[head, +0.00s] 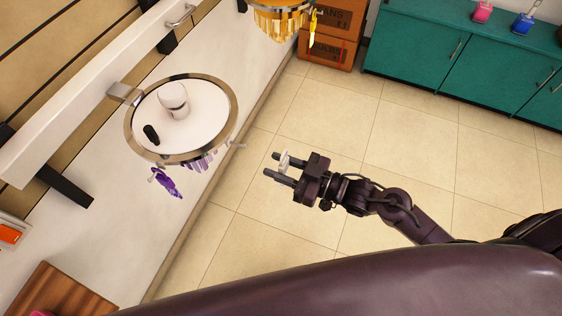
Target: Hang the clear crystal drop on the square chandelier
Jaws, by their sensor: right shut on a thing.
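My right gripper (279,168) is over the tiled floor, right of a round chandelier, and points left. It is shut on a small clear, whitish piece, the crystal drop (284,160), which shows between its two dark fingers. The fingers hide part of the drop. No square chandelier can be made out in the head view. My left gripper is not in view.
The round chandelier (132,142) has a metal rim, purple drops (166,183) and a small peg (237,145). An amber chandelier (280,22) with a yellow drop (313,25) hangs at the top. Teal cabinets (430,50) stand at the upper right. The space around the gripper is clear.

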